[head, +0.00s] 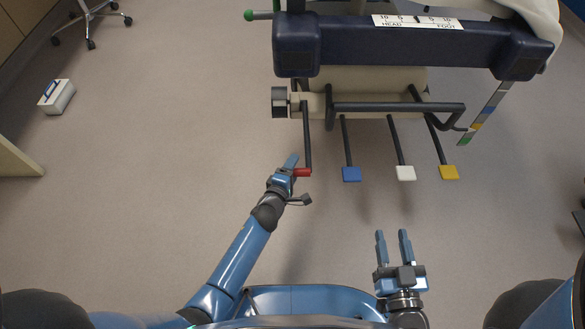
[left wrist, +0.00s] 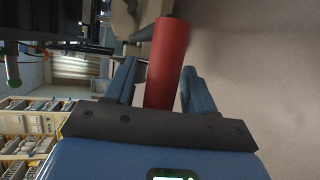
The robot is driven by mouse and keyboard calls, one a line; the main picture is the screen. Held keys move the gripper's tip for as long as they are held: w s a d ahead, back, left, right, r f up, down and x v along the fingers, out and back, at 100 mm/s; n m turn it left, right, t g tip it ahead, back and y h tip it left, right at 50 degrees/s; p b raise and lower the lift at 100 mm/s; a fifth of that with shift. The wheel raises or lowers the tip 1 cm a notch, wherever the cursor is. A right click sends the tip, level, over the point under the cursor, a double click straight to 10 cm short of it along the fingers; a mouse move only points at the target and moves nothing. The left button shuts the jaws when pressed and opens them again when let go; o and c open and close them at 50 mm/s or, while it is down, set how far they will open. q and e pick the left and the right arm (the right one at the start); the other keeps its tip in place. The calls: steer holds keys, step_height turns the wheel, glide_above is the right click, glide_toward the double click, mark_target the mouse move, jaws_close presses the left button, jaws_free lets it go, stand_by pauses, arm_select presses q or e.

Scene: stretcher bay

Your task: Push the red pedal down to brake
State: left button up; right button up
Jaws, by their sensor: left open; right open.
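The red pedal (head: 302,172) is at the lower end of a dark lever arm (head: 307,135) under the stretcher (head: 410,47), left of the other pedals. My left gripper (head: 292,165) is at the red pedal, overlapping it in the head view. In the left wrist view the red pedal (left wrist: 168,62) lies between the two open fingers (left wrist: 160,85); I cannot tell whether they touch it. My right gripper (head: 393,240) is open and empty, below and to the right, in front of the white pedal.
A blue pedal (head: 351,174), a white pedal (head: 405,173) and a yellow pedal (head: 448,172) hang to the right on dark levers. A dark bar (head: 400,107) runs above them. A white box (head: 57,96) lies on the floor far left. The floor between is clear.

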arm_select(q)
steer(key=shift+c, duration=0.2)
jaws_close()
steer(key=shift+f, duration=0.1)
arm_select(e)
steer(key=shift+f, duration=0.1)
